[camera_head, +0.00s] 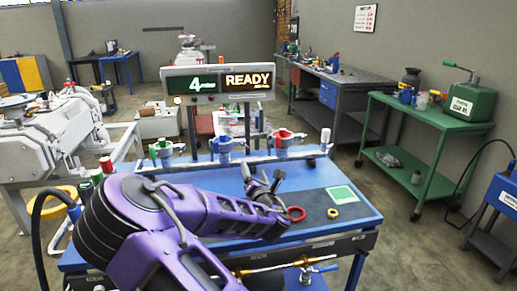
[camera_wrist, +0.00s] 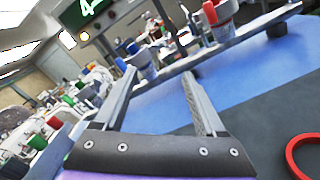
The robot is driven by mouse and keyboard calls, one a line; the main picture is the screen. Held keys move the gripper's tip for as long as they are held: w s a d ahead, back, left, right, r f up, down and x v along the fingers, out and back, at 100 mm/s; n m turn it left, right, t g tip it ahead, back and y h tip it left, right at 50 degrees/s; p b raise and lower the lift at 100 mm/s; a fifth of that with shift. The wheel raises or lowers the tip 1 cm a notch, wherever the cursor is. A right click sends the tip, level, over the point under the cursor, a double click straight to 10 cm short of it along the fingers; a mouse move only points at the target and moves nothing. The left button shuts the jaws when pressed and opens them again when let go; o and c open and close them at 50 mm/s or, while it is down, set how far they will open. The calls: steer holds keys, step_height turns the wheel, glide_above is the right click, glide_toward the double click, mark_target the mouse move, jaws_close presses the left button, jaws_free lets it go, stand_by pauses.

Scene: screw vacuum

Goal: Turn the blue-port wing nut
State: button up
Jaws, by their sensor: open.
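In the head view a pipe rail (camera_head: 250,159) runs along the back of a blue-topped bench. My gripper (camera_head: 268,175) is open and empty above the bench, in front of the rail and apart from the ports. In the wrist view the open fingers (camera_wrist: 158,75) point toward the rail, with nothing between them.
A red ring (camera_head: 296,214) and a yellow ring (camera_head: 332,213) lie on a dark mat at the front right. A sign (camera_head: 219,83) reading "4" and "READY" stands behind the ports. A brass valve (camera_head: 305,262) is at the bench front. The blue bench top (camera_head: 345,172) is clear at right.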

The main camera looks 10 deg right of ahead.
mark_target(244, 145)
steer(key=w, duration=0.8)
steer(key=w+b, duration=0.1)
steer(key=w, duration=0.8)
steer(key=shift+w+d+f, duration=0.1)
steer(key=shift+w+f, duration=0.1)
steer(key=shift+w, duration=0.05)
steer(key=c, duration=1.1)
